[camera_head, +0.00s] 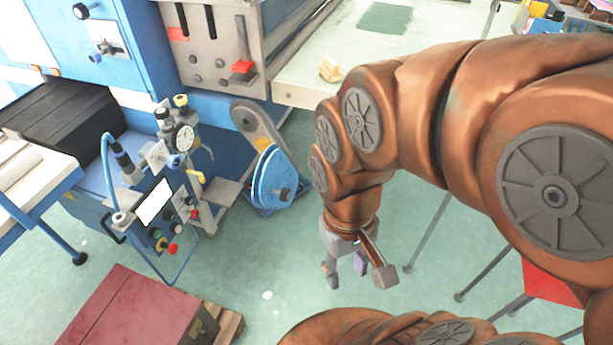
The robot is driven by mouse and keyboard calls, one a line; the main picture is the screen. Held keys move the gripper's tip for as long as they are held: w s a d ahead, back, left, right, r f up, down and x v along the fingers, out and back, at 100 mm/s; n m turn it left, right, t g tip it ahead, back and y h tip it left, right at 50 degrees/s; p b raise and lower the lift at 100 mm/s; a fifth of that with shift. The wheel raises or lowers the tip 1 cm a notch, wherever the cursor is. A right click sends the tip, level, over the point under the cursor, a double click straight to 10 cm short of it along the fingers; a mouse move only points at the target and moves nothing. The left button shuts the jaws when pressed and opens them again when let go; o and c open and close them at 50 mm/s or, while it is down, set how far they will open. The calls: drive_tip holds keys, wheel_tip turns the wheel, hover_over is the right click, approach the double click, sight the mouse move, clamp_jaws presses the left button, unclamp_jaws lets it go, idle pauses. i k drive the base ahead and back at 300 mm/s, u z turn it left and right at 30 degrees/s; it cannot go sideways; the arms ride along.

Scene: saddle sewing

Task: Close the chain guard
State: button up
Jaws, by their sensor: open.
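A long grey cover (257,125) is on the side of the blue machine and slopes down to a round blue disc (266,178) with a dark knob. This looks like the chain guard. I cannot tell from this view whether it is open or shut. My gripper (345,271) hangs below my arm, to the right of and lower than the blue disc. It is open, with nothing between its fingers, and apart from the guard.
A control stand with a gauge (182,137) and buttons is left of the disc. A dark red box (135,308) is at lower left. A pale table (300,92) is behind my arm. Green floor between disc and gripper is clear.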

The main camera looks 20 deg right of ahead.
sight(278, 183)
drive_tip(key=z, duration=0.4)
drive_tip(key=i, duration=0.75)
drive_tip(key=z, duration=0.7)
drive_tip(key=k, duration=0.95)
drive_tip(key=u, duration=1.6)
